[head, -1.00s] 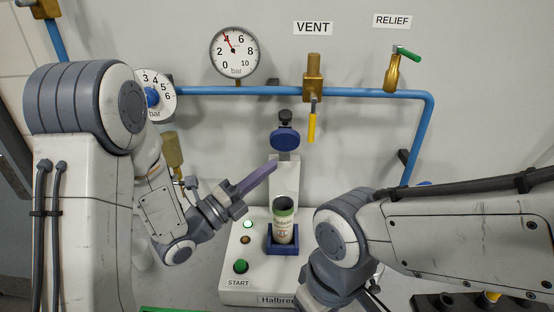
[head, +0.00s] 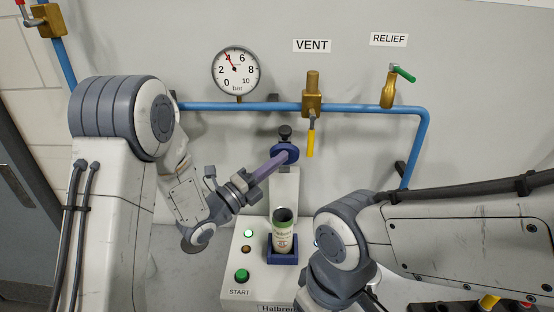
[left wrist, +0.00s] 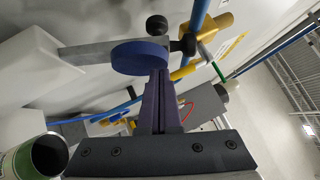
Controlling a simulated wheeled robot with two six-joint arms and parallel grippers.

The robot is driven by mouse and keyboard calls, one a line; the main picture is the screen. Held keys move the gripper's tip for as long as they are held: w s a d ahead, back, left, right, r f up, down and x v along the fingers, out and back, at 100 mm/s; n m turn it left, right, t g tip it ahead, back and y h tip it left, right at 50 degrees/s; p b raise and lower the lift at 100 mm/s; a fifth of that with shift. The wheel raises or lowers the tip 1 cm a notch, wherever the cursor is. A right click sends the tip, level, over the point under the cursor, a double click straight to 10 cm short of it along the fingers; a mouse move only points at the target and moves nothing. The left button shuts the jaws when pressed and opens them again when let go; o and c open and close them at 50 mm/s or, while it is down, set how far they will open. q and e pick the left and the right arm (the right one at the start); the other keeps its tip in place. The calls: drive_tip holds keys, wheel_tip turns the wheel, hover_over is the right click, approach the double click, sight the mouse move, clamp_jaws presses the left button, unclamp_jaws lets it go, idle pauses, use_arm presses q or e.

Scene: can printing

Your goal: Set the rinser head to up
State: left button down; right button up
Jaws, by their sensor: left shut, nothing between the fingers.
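The rinser head is a dark blue disc (head: 287,151) with a black knob above it, on the white column of the station. It is well above the green-and-white can (head: 283,236) standing in the blue holder (head: 270,256). My left gripper (head: 290,154) is shut and empty, its purple fingers reaching up from the lower left to the disc. In the left wrist view the disc (left wrist: 136,58) is just beyond the fingertips (left wrist: 157,74); I cannot tell if they touch. My right arm is in view at the lower right, but its gripper is not visible.
A blue pipe (head: 370,108) runs along the wall behind, with the yellow-handled vent valve (head: 311,140) just right of the rinser head. A gauge (head: 236,70) hangs upper left. The green START button (head: 242,275) is on the station front.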

sight(279, 145)
use_arm(q)
drive_tip(key=shift+w+r+n+g+y+p, duration=0.3)
drive_tip(key=shift+w+r+n+y+p, duration=0.2)
drive_tip(key=shift+w+r+n, duration=0.35)
drive_tip(key=shift+w+r+n+y, duration=0.3)
drive_tip(key=shift+w+n+y, duration=0.1)
drive_tip(key=shift+w, duration=0.25)
